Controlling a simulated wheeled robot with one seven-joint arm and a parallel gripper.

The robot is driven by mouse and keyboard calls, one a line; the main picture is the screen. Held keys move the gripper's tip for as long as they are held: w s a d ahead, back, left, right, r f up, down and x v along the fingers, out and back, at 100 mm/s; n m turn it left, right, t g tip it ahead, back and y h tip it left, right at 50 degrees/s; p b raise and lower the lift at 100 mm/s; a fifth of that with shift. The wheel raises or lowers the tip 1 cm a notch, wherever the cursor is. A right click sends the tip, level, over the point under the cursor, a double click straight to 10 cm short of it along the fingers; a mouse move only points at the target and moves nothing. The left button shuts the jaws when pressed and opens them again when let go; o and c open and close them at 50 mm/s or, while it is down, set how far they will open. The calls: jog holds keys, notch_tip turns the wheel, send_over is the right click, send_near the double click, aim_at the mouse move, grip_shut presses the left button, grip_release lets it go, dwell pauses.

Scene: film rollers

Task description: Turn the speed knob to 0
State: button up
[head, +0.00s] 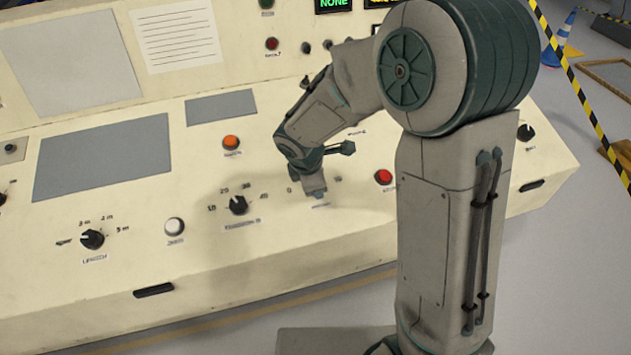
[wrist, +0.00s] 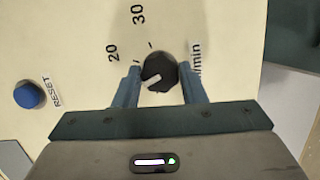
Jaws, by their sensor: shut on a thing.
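The black speed knob (wrist: 158,72) sits on the cream panel, with 20, 30 and a partly hidden "/min" label around it in the wrist view. Its white pointer mark slants toward the lower left, below the 20. My gripper (wrist: 161,75) has one finger on each side of the knob and is shut on it. In the head view my gripper (head: 314,188) reaches down to the console between a 0 mark on its left and a red button (head: 384,177) on its right. The knob is hidden there.
A blue RESET button (wrist: 27,94) is left of my gripper in the wrist view. In the head view, another black knob (head: 238,205), a white button (head: 174,227) and an orange button (head: 231,142) lie left of my gripper. Yellow-black tape (head: 575,80) crosses at the right.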

jog(key=n+t, duration=0.1)
jog(key=n, duration=0.4)
jog(key=shift+s+n+y+p, duration=0.1)
jog(key=shift+n+y+p, duration=0.2)
jog(key=n+t, duration=0.1)
jog(key=n, duration=0.3)
jog(key=shift+d+n+y+p, duration=0.15)
jog(key=shift+n+y+p, duration=0.2)
jog(key=shift+n+y, duration=0.05)
jog(key=o, duration=1)
jog(key=shift+s+r, duration=0.1)
jog(key=p+v, duration=0.7)
jog(key=v, duration=0.6)
jog(key=shift+r, duration=0.25)
